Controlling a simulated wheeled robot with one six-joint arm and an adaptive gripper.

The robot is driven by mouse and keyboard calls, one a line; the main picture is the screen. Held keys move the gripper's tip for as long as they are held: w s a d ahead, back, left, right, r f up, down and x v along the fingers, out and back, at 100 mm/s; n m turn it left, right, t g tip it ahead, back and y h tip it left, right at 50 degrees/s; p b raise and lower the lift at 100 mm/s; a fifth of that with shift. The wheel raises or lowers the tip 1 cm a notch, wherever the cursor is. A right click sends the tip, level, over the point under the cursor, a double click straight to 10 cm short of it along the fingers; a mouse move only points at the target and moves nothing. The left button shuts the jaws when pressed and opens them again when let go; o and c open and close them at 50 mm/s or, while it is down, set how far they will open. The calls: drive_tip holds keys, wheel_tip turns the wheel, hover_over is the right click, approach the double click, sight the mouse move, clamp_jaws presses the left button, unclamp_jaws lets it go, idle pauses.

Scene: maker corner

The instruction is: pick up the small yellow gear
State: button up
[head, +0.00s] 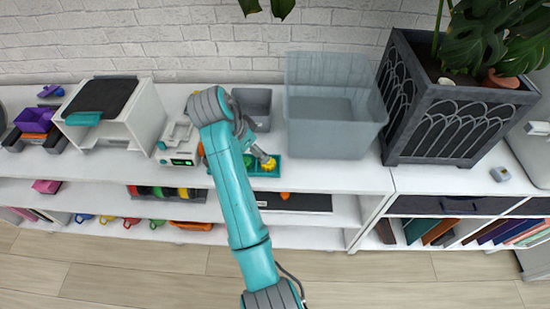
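A small yellow gear (269,164) shows at the teal tray (274,171) on the white shelf top, in the middle of the head view. My gripper (264,158) is right at the gear, reaching down from the end of my teal arm. The gripper is small here and partly covers the gear. I cannot tell whether its fingers are open or shut, or whether they touch the gear. My arm hides the left part of the tray.
A grey bin (254,106) stands behind the tray. A large translucent bin (333,142) stands close on the right, then a dark planter (437,125). A white device with a green display (181,162) is on the left.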

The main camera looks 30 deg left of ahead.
sight(268, 164)
drive_tip(key=x, duration=0.9)
drive_tip(key=shift+w+d+f, duration=0.15)
drive_tip(key=shift+w+d, duration=0.05)
drive_tip(key=shift+w, duration=0.05)
drive_tip(key=c, duration=1)
